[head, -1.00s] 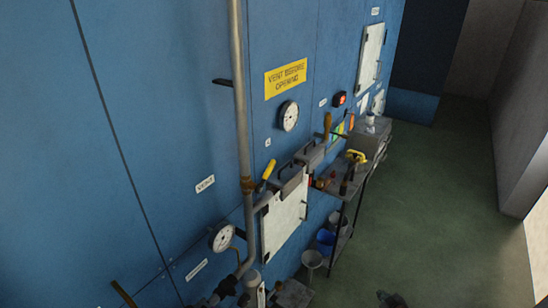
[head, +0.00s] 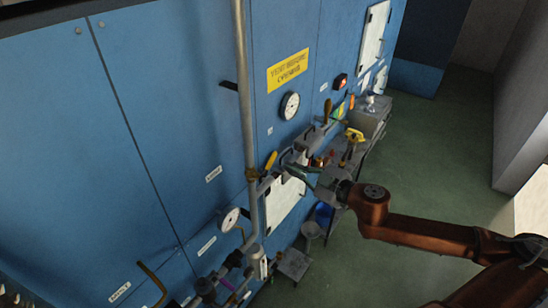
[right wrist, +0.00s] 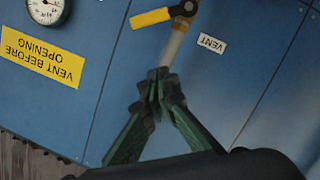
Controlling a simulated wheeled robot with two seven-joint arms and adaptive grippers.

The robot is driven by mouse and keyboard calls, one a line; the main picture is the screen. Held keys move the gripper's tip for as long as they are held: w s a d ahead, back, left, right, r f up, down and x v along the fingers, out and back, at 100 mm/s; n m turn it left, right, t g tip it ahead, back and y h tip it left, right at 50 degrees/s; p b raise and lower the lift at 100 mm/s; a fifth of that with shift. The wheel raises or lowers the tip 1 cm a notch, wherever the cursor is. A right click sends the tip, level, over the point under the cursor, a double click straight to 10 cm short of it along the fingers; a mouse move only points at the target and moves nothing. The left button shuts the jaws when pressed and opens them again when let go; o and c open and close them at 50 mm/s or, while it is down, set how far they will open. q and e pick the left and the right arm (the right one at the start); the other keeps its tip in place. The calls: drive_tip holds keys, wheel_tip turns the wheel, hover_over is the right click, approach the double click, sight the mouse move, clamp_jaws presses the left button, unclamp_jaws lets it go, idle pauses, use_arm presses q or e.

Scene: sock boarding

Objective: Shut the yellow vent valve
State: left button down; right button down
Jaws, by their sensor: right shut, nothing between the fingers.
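The yellow vent valve handle (head: 271,160) is on the grey vertical pipe, at a brass fitting (head: 252,174) right of the "VENT" tag (head: 213,173). In the right wrist view the yellow handle (right wrist: 150,18) sticks out sideways from the pipe at a slant, joined to the brass body (right wrist: 184,8) by a dark piece. My right gripper (head: 291,170) reaches in from the right, beside the handle in the picture. In the wrist view its green fingers (right wrist: 158,84) are shut and empty, apart from the handle and overlapping the pipe's picture. My left gripper is not in view.
A yellow "VENT BEFORE OPENING" sign (head: 288,70) and a gauge (head: 290,105) are on the blue wall. Another gauge (head: 229,219) is lower by the pipe. A cart (head: 372,122) with tools stands along the wall. The green floor (head: 450,160) is open at right.

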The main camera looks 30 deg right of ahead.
sight(273, 160)
drive_tip(key=w+f+b, duration=0.1)
drive_tip(key=w+b, duration=0.2)
drive_tip(key=w+f+b, duration=0.2)
drive_tip(key=w, duration=0.1)
drive_tip(key=w+f+b, duration=0.1)
drive_tip(key=w+b, duration=0.2)
drive_tip(key=w, duration=0.1)
drive_tip(key=shift+w+a+f+b, duration=0.1)
drive_tip(key=shift+a+f+b, duration=0.05)
drive_tip(key=shift+f+b, duration=0.15)
drive_tip(key=shift+d+f, duration=0.2)
drive_tip(key=shift+f, duration=0.1)
